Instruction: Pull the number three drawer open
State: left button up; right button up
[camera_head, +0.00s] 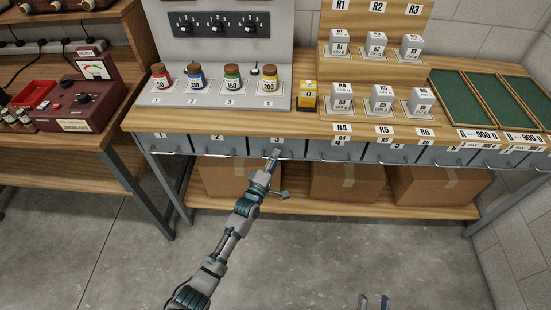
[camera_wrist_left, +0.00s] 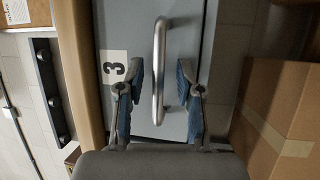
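The number three drawer (camera_head: 297,147) is a grey front under the wooden bench top, in line with its neighbours. In the left wrist view its front (camera_wrist_left: 136,30) carries a white label (camera_wrist_left: 114,68) with a 3 and a silver bar handle (camera_wrist_left: 159,75). My left gripper (camera_head: 275,154) is at this handle. In the left wrist view my left gripper (camera_wrist_left: 162,85) is open, with one finger on each side of the bar and visible gaps between. My right gripper (camera_head: 374,302) shows only its fingertips at the bottom edge, apart and empty, far from the drawer.
More numbered drawers with bar handles line the bench (camera_head: 330,125) on both sides. Jars (camera_head: 232,78), a yellow box (camera_head: 308,95) and white weight blocks (camera_head: 381,98) stand on top. Cardboard boxes (camera_head: 345,182) sit on the lower shelf. The floor in front is clear.

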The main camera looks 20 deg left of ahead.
pick_arm(q)
jog(key=shift+d, duration=0.1)
grip_shut()
